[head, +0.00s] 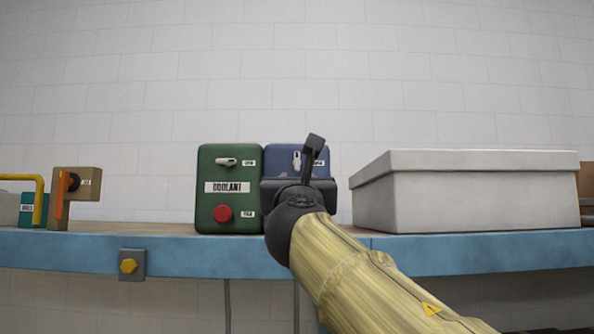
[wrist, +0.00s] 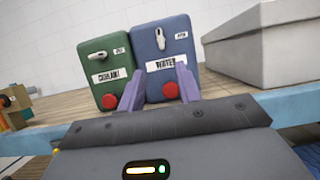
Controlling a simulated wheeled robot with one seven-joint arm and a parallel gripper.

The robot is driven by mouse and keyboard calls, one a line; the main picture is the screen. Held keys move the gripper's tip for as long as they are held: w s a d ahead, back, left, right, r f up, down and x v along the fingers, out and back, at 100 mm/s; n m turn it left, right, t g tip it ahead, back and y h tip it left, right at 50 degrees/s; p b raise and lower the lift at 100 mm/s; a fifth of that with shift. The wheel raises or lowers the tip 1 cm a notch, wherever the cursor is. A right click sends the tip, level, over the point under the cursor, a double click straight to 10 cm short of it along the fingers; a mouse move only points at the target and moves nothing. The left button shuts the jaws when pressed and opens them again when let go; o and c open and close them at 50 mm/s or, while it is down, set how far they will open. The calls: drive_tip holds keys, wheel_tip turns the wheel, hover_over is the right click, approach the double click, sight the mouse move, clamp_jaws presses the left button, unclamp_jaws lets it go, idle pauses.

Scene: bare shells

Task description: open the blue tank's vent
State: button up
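The blue tank (wrist: 151,65) stands on the shelf, in the middle of the wrist view. A small white lever (wrist: 160,38) stands upright on its upper front, with a small tag beside it. Below are a white label and a red button (wrist: 170,90). In the head view the blue tank (head: 275,156) is mostly hidden behind my gripper, with its white lever (head: 296,160) still showing. My gripper (wrist: 159,90) is open, its two purple fingers apart in front of the tank's lower part, with nothing seen between them. Whether they touch the tank I cannot tell.
A green tank (head: 210,170) labelled COOLANT stands close left of the blue one, its white lever (head: 227,162) lying sideways. A large pale lidded box (head: 470,200) stands right. A brown box with an orange handle (head: 70,190) is far left. The shelf has a blue front edge (head: 180,257).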

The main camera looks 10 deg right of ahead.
sight(297, 160)
drive_tip(key=shift+w, duration=0.1)
drive_tip(key=p+x, duration=1)
drive_tip(key=x, duration=0.6)
drive_tip(key=shift+w+d+r, duration=0.1)
drive_tip(key=shift+w+r, duration=0.05)
drive_tip(key=shift+r, duration=0.15)
drive_tip(key=shift+w+p, duration=0.3)
drive_tip(key=shift+w, duration=0.15)
clamp_jaws()
